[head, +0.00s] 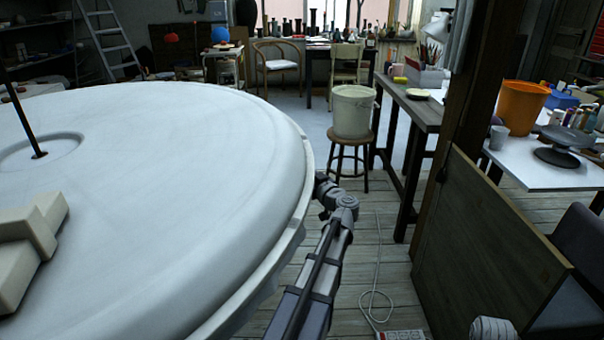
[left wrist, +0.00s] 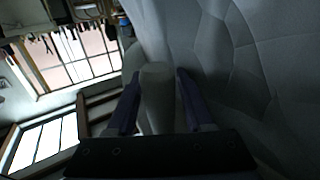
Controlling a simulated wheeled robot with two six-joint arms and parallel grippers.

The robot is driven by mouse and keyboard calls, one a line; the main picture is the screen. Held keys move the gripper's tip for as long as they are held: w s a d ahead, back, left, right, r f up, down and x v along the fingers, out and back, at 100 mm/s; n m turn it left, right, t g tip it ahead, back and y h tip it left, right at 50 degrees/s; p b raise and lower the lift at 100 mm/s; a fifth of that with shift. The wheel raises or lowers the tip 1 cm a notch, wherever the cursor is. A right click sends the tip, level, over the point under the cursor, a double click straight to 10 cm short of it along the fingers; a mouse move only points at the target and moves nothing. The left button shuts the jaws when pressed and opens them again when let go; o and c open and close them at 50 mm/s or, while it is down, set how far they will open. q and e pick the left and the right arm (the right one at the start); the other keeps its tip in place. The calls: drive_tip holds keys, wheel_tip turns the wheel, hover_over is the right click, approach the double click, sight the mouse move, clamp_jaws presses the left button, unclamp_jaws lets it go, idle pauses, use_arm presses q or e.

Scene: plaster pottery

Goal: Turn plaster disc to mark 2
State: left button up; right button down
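The plaster disc (head: 190,150) is large and white and fills the left of the head view, cut off by the picture edge. A raised rim runs round it. No numbered mark can be read on it. My left arm reaches up to the disc's right edge, and its gripper tip is hidden behind the rim in the head view. In the left wrist view my left gripper (left wrist: 158,90) has its two dark fingers on either side of a pale peg (left wrist: 158,105). I cannot tell whether they press on it. My right gripper is not in view.
A dark rod (head: 28,125) stands in a round recess of the disc, and cream blocks (head: 30,240) lie at its left. A bucket (head: 353,111) on a stool stands beyond the rim. A wooden panel (head: 485,250) and post are at right. A cable and power strip (head: 400,335) lie on the floor.

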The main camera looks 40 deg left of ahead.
use_arm(q)
clamp_jaws()
drive_tip(key=shift+d, duration=0.1)
idle(0.4)
